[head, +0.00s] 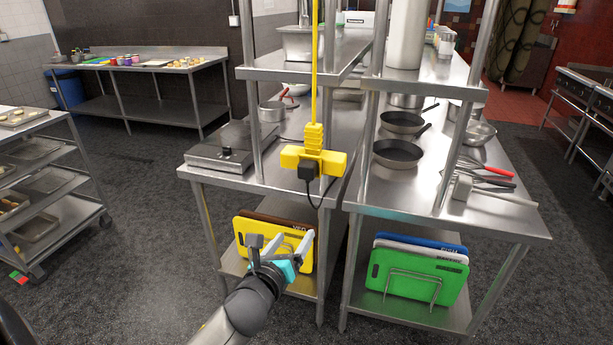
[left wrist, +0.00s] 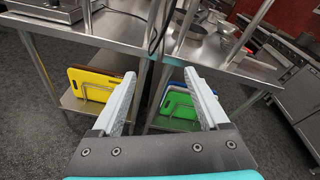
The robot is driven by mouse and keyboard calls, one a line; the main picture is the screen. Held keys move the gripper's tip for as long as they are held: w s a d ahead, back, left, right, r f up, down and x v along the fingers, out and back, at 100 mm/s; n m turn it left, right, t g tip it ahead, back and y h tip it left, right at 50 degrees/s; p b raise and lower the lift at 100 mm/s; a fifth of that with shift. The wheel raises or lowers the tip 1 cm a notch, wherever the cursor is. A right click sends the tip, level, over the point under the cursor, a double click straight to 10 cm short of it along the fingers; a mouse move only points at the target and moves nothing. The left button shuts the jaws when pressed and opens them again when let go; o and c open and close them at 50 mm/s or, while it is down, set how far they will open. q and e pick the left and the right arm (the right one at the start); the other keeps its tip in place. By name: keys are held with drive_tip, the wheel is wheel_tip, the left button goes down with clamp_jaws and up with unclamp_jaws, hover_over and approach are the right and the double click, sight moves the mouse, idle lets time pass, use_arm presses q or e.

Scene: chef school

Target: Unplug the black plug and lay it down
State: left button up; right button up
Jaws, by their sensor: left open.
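The black plug (head: 308,170) sits in the lower front of a yellow power outlet block (head: 332,160) that hangs on a yellow cord at the front of the steel tables. A black cable curves down from the plug. My left gripper (head: 289,241) is open and empty, below and a little left of the plug, in front of the yellow cutting boards. In the left wrist view its two fingers (left wrist: 165,95) are spread apart with nothing between them. The black cable (left wrist: 153,30) shows at the top there; the plug is out of that view. My right gripper is not in view.
A steel hot plate (head: 222,147) stands left of the outlet block. Frying pans (head: 398,153) and utensils stand on the right table. Yellow (head: 270,240) and green (head: 420,273) cutting boards stand in racks on the lower shelves. The left tabletop's front edge has some bare room.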

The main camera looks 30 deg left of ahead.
sight(305, 174)
use_arm(q)
wheel_tip(305, 174, up, 11)
drive_tip(key=m+t, duration=0.2)
drive_tip(key=m, duration=0.2)
drive_tip(key=shift+r+y+p, duration=0.15)
drive_tip(key=shift+y+p, duration=0.25)
drive_tip(key=shift+p, duration=0.05)
drive_tip(key=shift+w, duration=0.1)
drive_tip(key=b+x, duration=0.1)
drive_tip(key=x, duration=0.6)
drive_tip(key=shift+r, duration=0.1)
drive_tip(key=shift+x, duration=1)
drive_tip(key=shift+p, duration=0.35)
clamp_jaws()
idle(0.3)
